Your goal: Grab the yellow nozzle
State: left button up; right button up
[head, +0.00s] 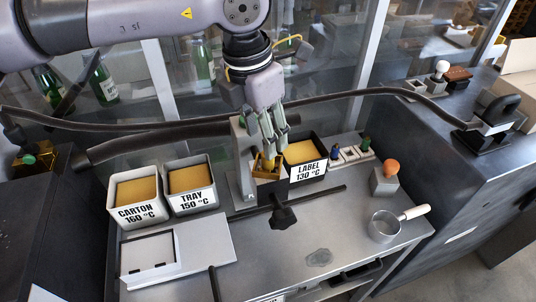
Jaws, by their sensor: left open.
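The yellow nozzle (266,165) is a small yellow piece at the front of a grey upright bracket on the bench, just left of the LABEL bin. My left gripper (268,147) comes down from above with its fingers pointing at the nozzle. It is open, and its fingertips are at or just over the nozzle's top. The fingers partly hide the nozzle, and I cannot tell whether they touch it. My right gripper is not in view.
The LABEL bin (309,172) stands close on the right. The TRAY bin (192,203) and CARTON bin (139,216) stand left. A black hose (330,101) crosses behind the gripper. A metal pan (384,227) sits at the right front.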

pick_arm(q)
jog(key=shift+f, duration=0.2)
jog(key=f+p, duration=0.3)
jog(key=f, duration=0.1)
jog(key=shift+w+d+f, duration=0.1)
jog(key=shift+w+d, duration=0.2)
jog(key=shift+d, duration=0.1)
jog(key=shift+f, duration=0.35)
jog(key=shift+c, duration=0.4)
jog(key=shift+c, duration=0.6)
grip_shut()
